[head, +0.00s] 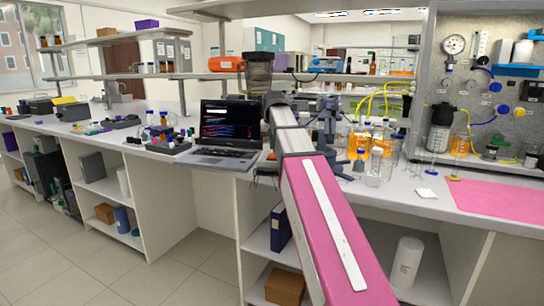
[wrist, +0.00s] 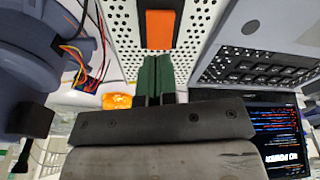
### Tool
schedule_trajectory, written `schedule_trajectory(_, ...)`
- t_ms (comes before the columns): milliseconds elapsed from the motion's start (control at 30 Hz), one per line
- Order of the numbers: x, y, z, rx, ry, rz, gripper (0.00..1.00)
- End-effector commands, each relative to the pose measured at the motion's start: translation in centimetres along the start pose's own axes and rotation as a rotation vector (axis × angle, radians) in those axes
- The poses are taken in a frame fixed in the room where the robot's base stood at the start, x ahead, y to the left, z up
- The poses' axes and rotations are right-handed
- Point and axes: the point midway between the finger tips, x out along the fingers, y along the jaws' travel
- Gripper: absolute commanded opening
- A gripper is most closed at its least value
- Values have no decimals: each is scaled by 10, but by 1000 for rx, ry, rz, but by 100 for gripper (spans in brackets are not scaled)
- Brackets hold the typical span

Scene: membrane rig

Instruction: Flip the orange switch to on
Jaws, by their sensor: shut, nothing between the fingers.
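The orange switch (wrist: 160,29) shows in the wrist view as a flat orange rectangle in a dark surround on a white perforated panel (wrist: 189,40). Whether it is on or off I cannot tell. My gripper (wrist: 156,60) has its two green fingers shut together and empty. In the picture the fingertips lie just below the switch's near edge, in line with it; I cannot tell whether they touch it. In the head view my arm hides the switch and the fingers.
An open laptop (head: 229,133) stands on the bench left of my arm; its keyboard and screen (wrist: 262,135) are close on the wrist view's right. A grey-blue device (wrist: 45,60) with wires is close on the left. Orange-filled glassware (head: 360,143) stands right of my arm.

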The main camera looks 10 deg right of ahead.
Motion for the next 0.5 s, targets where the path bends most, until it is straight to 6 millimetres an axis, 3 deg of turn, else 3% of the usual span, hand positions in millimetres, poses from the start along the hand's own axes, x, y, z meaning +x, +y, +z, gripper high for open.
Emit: schedule_trajectory(500,7,0,1,0,0,0,0)
